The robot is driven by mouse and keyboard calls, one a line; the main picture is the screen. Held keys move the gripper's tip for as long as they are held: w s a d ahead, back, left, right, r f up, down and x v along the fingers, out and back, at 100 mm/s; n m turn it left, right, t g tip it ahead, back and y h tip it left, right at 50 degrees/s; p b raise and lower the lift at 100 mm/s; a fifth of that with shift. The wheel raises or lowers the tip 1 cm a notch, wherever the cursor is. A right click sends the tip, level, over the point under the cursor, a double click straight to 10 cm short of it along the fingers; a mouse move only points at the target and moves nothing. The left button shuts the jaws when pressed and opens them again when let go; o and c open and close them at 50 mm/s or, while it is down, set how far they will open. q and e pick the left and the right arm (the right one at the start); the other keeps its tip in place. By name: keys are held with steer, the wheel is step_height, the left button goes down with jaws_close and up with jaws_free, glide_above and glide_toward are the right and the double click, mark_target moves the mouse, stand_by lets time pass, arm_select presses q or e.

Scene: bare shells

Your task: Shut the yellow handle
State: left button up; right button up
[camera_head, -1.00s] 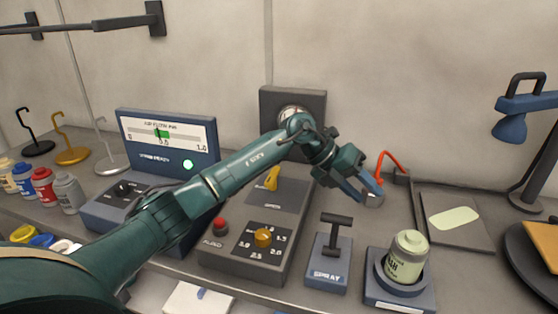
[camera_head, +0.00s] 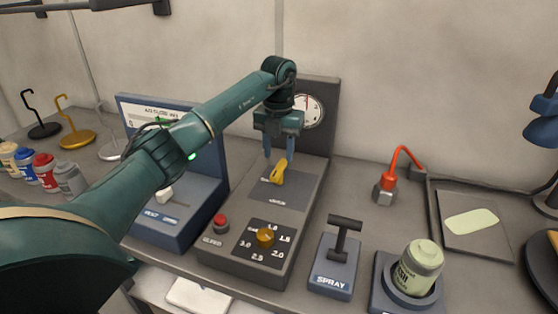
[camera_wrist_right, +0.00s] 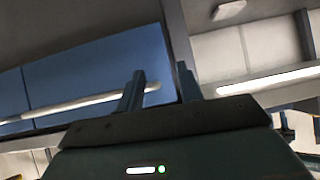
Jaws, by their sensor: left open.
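The yellow handle (camera_head: 279,173) is on the upper plate of the dark control box (camera_head: 246,255), pointing up and slightly right in the head view. My left gripper (camera_head: 279,156) is open and points down, just above and behind the handle's upper end. Its two fingers are apart with nothing held; I cannot tell whether one touches the handle. My right gripper (camera_wrist_right: 160,84) shows only in the right wrist view, with its fingers apart and nothing between them, facing the ceiling and a blue panel.
A round gauge (camera_head: 308,112) stands behind my left gripper. A yellow knob (camera_head: 265,237) and red button (camera_head: 220,222) are on the same box. The spray lever (camera_head: 342,236), green can (camera_head: 418,266) and red-hosed fitting (camera_head: 385,190) stand to the right. My left arm hides part of the blue display.

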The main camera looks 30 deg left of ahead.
mark_target(279, 167)
arm_select(q)
steer(key=shift+f, duration=2.1)
steer(key=shift+c, duration=0.3)
jaws_close()
